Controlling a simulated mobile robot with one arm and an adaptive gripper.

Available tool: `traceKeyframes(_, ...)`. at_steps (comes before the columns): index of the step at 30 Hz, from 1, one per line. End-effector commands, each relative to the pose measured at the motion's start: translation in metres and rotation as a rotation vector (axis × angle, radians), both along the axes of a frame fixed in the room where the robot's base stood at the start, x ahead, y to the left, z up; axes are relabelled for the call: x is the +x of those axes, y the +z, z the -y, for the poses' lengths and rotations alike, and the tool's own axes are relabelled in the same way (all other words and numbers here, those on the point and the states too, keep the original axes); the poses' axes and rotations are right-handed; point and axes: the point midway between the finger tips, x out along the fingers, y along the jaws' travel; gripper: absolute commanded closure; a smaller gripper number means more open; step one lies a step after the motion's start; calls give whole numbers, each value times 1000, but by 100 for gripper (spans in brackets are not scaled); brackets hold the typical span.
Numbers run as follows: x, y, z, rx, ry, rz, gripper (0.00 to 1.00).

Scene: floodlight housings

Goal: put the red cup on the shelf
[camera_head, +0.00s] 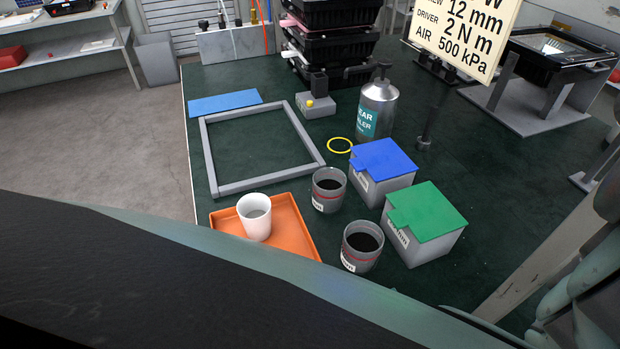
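No plainly red cup shows in the head view. A white cup (255,217) stands upright on an orange tray (290,218) at the front left of the green bench. Two grey cups with dark insides and thin red bands stand right of the tray, one farther back (328,190) and one nearer (362,246). A shelf unit (60,58) stands at the far upper left, with a red object (12,57) on it. My arm covers the lower part of the view. My gripper's fingertips cannot be made out.
A blue-lidded box (382,172) and a green-lidded box (425,224) stand right of the cups. A grey frame (209,160), a blue plate (224,103), a yellow ring (340,145) and a metal bottle (378,108) lie or stand behind. A sign (463,35) blocks the upper right.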

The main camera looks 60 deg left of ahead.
Motion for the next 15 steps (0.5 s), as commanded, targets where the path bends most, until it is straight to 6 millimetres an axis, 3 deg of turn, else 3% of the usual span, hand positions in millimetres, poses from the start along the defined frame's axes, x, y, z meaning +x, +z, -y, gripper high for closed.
traceKeyframes(15,0,-14,-2,4,3,-2,59)
